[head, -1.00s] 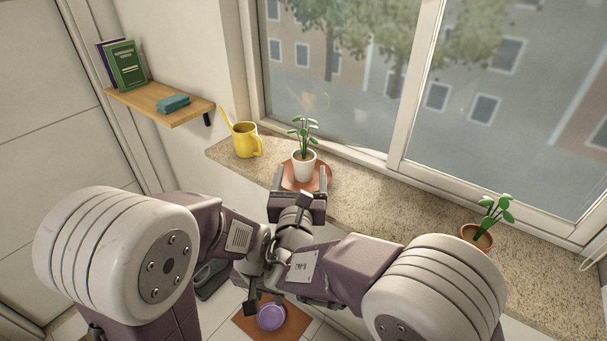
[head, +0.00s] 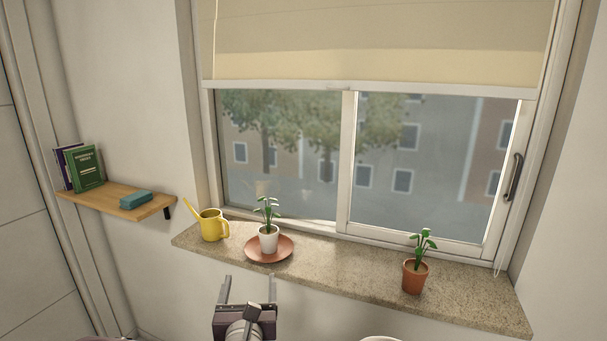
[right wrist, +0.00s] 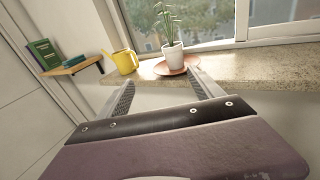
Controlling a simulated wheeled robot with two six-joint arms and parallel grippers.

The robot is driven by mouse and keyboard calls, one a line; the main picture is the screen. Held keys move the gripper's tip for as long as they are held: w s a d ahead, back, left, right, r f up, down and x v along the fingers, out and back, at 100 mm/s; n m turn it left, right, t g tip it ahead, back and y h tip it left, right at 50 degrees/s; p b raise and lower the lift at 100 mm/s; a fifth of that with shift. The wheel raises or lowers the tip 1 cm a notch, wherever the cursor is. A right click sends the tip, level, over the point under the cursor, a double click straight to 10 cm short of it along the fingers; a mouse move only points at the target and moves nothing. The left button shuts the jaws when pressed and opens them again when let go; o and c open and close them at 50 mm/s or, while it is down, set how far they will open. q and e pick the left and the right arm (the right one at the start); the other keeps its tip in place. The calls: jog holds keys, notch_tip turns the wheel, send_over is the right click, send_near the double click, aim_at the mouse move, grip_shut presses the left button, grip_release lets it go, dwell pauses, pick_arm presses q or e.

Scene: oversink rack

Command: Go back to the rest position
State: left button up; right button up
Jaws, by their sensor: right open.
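My right gripper (head: 249,290) is open and empty, in front of the window sill and below its front edge in the head view. Its two fingers also show in the right wrist view (right wrist: 160,90), spread apart with nothing between them. A white pot with a green plant (head: 268,239) stands upright on a terracotta saucer (head: 284,252) on the sill, beyond the gripper and apart from it. My left gripper is not in view.
A yellow watering can (head: 212,225) stands left of the saucer. A terracotta pot with a plant (head: 414,278) stands on the sill (head: 350,272) at the right. A wooden shelf (head: 115,201) on the left wall holds books (head: 87,170) and a teal box (head: 136,198). The window is behind.

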jog(key=d+f+m+g+h+p, duration=0.1)
jog(key=d+f+m+g+h, duration=0.25)
jog(key=d, duration=0.45)
jog(key=s+d+f+m+g+h+p, duration=0.1)
jog(key=d+f+m+g+h, duration=0.1)
jog(key=d+m, duration=0.35)
jog(key=d+f+m+g+h+p, duration=0.1)
jog(key=d+f+m+g+h, duration=0.15)
jog(key=d, duration=0.75)
pick_arm(q)
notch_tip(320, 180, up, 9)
jog(key=p, duration=0.6)
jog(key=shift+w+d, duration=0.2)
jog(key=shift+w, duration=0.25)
pick_arm(e)
jog(key=s+d+f+m+g+y, duration=0.2)
jog(key=s+m, duration=0.6)
jog(key=m, duration=0.5)
jog(key=s+d+f+m+g+y, duration=0.1)
jog(key=s+d+m+g+y, duration=0.3)
jog(key=s+m, duration=0.5)
jog(key=m+g, duration=0.2)
jog(key=m, duration=0.1)
jog(key=shift+s+d+f+m, duration=0.3)
jog(key=shift+d+f+m, duration=0.05)
jog(key=shift+f, duration=0.05)
